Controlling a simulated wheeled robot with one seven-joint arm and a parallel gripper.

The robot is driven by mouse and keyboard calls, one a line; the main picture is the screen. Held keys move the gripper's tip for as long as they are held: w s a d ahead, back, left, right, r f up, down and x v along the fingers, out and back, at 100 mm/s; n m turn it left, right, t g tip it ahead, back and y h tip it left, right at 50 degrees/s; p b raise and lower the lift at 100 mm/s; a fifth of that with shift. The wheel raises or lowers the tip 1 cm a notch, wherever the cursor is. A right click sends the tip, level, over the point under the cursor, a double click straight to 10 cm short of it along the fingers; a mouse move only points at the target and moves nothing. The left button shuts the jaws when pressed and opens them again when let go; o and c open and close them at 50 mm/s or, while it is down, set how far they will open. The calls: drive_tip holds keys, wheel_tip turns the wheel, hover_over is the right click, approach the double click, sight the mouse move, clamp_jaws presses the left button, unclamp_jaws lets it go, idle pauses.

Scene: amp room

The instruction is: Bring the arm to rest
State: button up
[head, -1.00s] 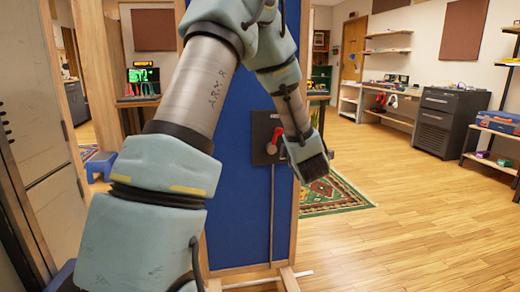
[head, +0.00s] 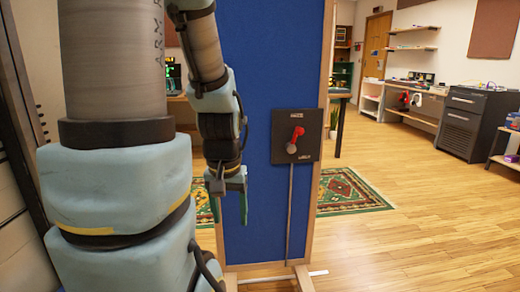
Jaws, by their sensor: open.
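My arm (head: 115,160) stands large at the left of the head view, with its forearm coming down in the middle. My gripper (head: 228,190) points down, open and with nothing seen between its fingers. It is in front of the blue panel (head: 262,60), to the left of a dark switch box (head: 312,150) with a red lever (head: 297,136). The gripper is apart from the lever in the picture. The lever leans up and to the right, with its grey knob at the lower left.
The blue panel stands on a wooden frame with feet (head: 302,278) on the floor. A patterned rug (head: 350,192) lies behind it. A dark cabinet (head: 474,122) and a workbench (head: 425,105) are at the back right. The wooden floor (head: 420,235) at the right is clear.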

wheel_tip(320, 180, up, 17)
drive_tip(key=p, duration=1.5)
